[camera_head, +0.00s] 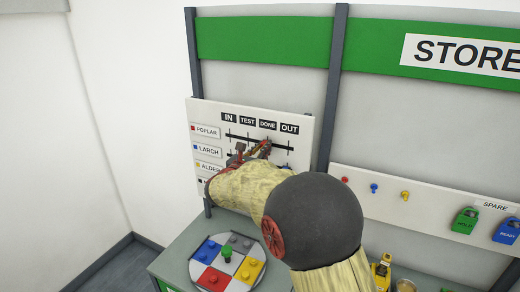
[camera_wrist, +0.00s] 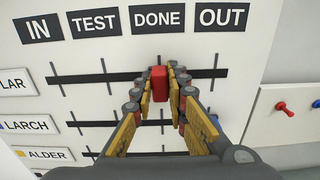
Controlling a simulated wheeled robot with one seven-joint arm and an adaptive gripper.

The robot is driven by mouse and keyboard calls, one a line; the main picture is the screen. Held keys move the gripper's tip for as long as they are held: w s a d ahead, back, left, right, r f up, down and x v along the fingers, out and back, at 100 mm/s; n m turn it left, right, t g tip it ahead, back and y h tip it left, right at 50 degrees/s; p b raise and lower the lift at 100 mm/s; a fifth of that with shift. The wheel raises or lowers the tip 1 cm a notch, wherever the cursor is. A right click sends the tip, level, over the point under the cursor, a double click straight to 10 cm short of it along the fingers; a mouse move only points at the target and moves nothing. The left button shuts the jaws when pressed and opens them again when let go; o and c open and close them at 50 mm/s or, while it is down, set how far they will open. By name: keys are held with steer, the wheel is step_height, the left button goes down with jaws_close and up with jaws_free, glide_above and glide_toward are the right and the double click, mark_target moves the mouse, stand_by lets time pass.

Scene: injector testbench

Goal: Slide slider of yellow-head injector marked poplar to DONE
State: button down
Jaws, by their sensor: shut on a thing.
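The slider board (camera_head: 205,118) has columns IN, TEST, DONE and OUT. The POPLAR row (camera_head: 206,131) is the top one and has a red mark. Its red slider (camera_wrist: 159,79) shows in the wrist view, on the top rail (camera_wrist: 85,76) below the DONE label (camera_wrist: 157,18). My gripper (camera_wrist: 159,83) is shut on this red slider, one finger on each side. In the head view, my gripper (camera_head: 262,148) is at the top row and my arm hides much of the lower rows. I see no yellow slider head on the POPLAR row.
LARCH (camera_head: 208,151) and ALDER (camera_head: 209,167) rows lie below. A round tray (camera_head: 191,270) with coloured sectors and a green knob (camera_head: 226,251) stands on the bench below. A panel (camera_head: 425,213) with red, blue and yellow pegs and padlocks is at right.

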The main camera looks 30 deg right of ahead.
steer(key=c, duration=1.8)
jaws_free()
steer(key=shift+o, duration=0.2)
steer(key=v, duration=1.2)
steer(key=shift+w, duration=0.1)
